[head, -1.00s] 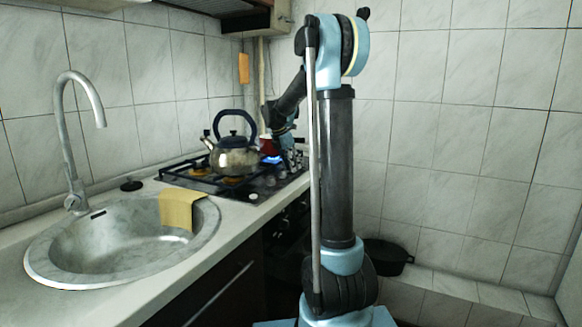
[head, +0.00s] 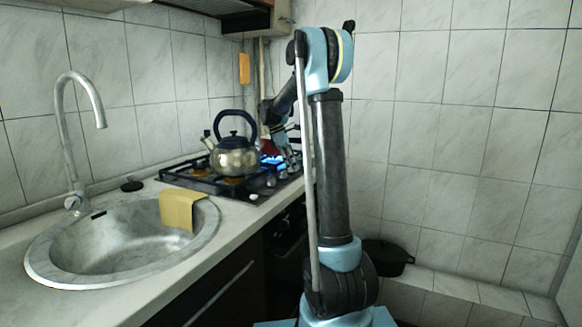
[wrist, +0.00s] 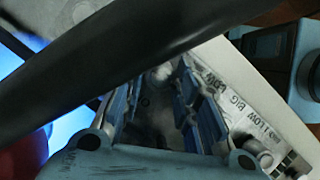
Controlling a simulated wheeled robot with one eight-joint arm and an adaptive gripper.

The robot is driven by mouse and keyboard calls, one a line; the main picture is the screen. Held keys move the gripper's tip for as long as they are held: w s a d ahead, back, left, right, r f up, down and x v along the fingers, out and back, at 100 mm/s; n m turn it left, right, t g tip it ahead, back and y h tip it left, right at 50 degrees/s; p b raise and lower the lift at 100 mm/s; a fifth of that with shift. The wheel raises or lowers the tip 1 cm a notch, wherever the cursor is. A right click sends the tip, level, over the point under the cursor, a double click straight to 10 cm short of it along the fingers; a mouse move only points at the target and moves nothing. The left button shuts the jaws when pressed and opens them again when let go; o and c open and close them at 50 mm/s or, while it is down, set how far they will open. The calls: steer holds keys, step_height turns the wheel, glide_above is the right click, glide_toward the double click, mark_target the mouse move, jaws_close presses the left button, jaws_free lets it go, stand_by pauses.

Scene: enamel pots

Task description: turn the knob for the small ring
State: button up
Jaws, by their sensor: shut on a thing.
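My gripper (head: 289,158) is at the front right of the gas hob, over the row of knobs, partly hidden by my arm. In the wrist view my gripper (wrist: 160,88) is shut on a small pale knob (wrist: 158,75), of which only part shows between the fingers. A blue flame (head: 273,160) burns on the hob beside the gripper; its glow (wrist: 70,95) fills the left of the wrist view. Which ring it belongs to I cannot tell. Printed panel lettering (wrist: 240,85) shows beside the fingers.
A steel kettle (head: 236,160) stands on the hob (head: 203,185), left of the gripper. A red vessel (head: 264,143) is mostly hidden behind my arm; red also shows in the wrist view (wrist: 25,158). A sink (head: 110,262) with a yellow cloth (head: 182,209) lies nearer.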

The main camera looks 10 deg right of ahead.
steer(key=shift+w, duration=0.2)
stand_by(0.3)
steer(key=o, duration=1)
steer(key=shift+o, duration=0.2)
steer(key=shift+r, duration=0.1)
steer(key=v, duration=0.7)
steer(key=shift+a+r, duration=0.2)
steer(key=shift+r, duration=0.1)
